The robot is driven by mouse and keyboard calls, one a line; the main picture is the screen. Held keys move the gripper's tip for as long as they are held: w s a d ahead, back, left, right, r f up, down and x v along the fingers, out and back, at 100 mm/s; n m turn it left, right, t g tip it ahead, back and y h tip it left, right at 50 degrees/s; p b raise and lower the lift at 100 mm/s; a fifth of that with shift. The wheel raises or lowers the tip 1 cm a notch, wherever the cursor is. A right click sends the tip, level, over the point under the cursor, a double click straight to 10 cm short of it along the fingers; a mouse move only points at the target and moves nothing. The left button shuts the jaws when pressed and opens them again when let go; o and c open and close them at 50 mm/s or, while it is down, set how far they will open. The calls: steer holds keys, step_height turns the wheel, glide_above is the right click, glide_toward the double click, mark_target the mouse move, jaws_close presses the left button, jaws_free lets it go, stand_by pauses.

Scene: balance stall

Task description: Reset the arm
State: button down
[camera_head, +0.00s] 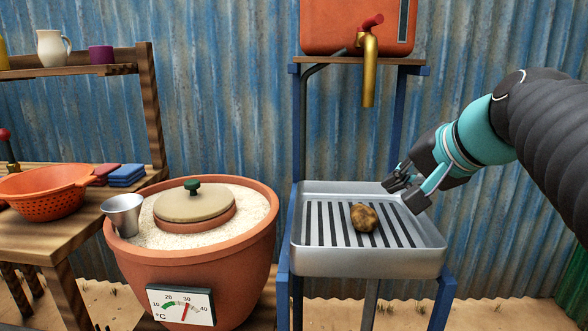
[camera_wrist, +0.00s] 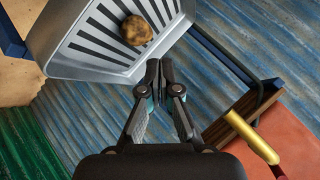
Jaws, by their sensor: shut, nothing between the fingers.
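My gripper (camera_head: 402,192) is at the right side of the metal sink tray, above its back right rim. Its fingers are shut and empty. In the wrist view my gripper (camera_wrist: 160,68) shows its two fingertips together, with the tray beyond them. My arm reaches in from the right edge of the head view. A brown potato-like lump (camera_head: 364,217) lies on the dark slats of the tray (camera_head: 340,262), left of and below my gripper. The lump also shows in the wrist view (camera_wrist: 136,30), apart from the fingers.
A brass tap (camera_head: 369,70) hangs from an orange tank (camera_head: 340,25) above the tray. Left stands a clay pot (camera_head: 230,262) of pale grains with a lid (camera_head: 195,203), a metal cup (camera_head: 123,215) and a dial (camera_head: 181,306). An orange colander (camera_head: 45,190) sits on the wooden bench.

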steer(key=s+f+n+g+h, duration=0.1)
steer(key=s+f+n, duration=0.1)
steer(key=s+f, duration=0.3)
steer(key=s+f+n+g+h, duration=0.1)
steer(key=s+f, duration=0.4)
steer(key=f, duration=0.6)
steer(key=s+f+n+g+h, duration=0.1)
steer(key=s+f+n, duration=0.3)
steer(key=f, duration=0.5)
steer(key=shift+s+a+g+h, duration=0.4)
steer(key=shift+s+h, duration=0.1)
steer(key=shift+s, duration=0.25)
steer(key=shift+d+r, duration=0.1)
steer(key=shift+d, duration=0.1)
